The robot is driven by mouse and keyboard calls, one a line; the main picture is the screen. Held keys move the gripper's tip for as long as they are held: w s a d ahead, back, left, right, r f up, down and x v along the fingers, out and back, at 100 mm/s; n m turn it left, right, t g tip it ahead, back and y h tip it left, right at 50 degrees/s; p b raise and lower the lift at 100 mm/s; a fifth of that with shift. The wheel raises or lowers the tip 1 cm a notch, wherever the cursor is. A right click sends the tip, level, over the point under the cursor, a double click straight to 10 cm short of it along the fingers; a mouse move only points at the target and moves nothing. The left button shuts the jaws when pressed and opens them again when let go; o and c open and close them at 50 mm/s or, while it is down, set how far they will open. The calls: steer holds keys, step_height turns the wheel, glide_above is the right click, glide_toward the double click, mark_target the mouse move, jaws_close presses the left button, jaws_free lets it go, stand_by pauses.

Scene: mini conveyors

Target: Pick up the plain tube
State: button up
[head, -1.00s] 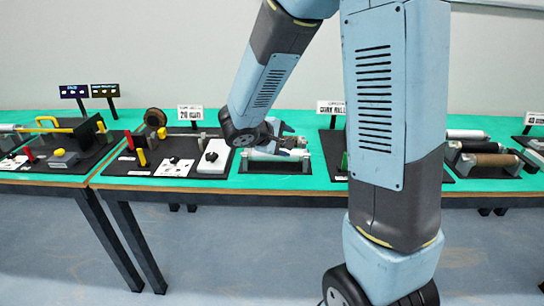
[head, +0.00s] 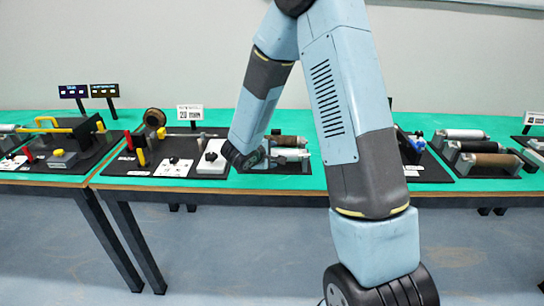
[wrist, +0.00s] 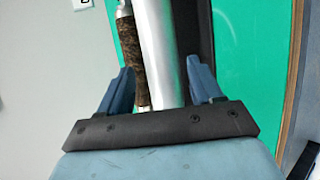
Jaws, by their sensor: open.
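The plain tube, pale and smooth, lies on a black board in the head view (head: 292,152) and runs up the middle of the wrist view (wrist: 160,45). A mottled brown tube (head: 286,140) lies beside it, on its left in the wrist view (wrist: 131,50). My gripper (wrist: 161,68) is open, one blue finger on each side, with both tubes showing between the fingers. I cannot tell how far the fingers are from the tubes. In the head view my gripper (head: 264,155) is at the tubes' left end and partly hidden by my wrist.
A board with a white block (head: 211,160) stands just left. A sign (head: 190,112) stands behind it. More rollers (head: 487,160) lie on a board to the right.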

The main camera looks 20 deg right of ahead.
mark_target(273, 154)
steer(key=shift+x, duration=3.05)
steer(key=shift+w+a, duration=0.15)
steer(key=shift+a, duration=0.1)
steer(key=shift+c, duration=0.2)
steer(key=c, duration=1)
steer(key=shift+c, duration=0.2)
